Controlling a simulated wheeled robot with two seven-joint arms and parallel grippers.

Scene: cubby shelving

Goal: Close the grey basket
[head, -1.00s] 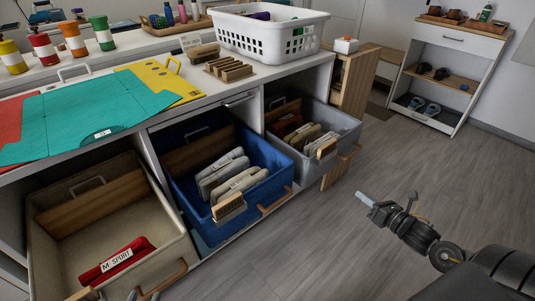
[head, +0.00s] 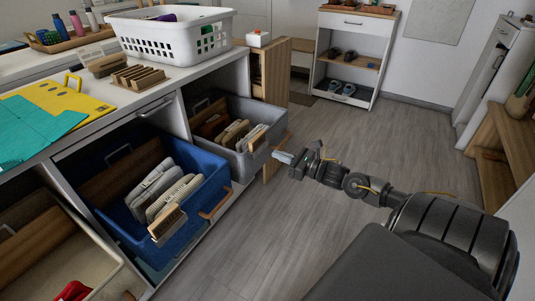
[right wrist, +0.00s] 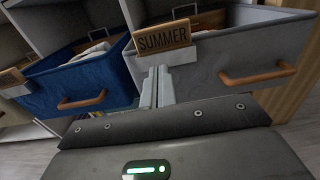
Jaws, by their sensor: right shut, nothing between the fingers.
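The grey basket (head: 238,160) is pulled out of the shelf unit, with folded items and a wooden divider inside. In the right wrist view, the grey basket (right wrist: 215,72) shows its front with a wooden handle and a "SUMMER" tag (right wrist: 163,38). My right gripper (head: 280,157) is shut and empty, its fingertips close to the basket's front panel. In the right wrist view, the fingers (right wrist: 154,88) are together just below the tag; I cannot tell whether they touch the basket. My left gripper is not in view.
The blue basket (head: 204,200) is also pulled out, left of the grey one, and a beige basket (head: 95,270) is further left. A white laundry basket (head: 160,42) stands on the counter above. The floor (head: 330,240) to the right is clear.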

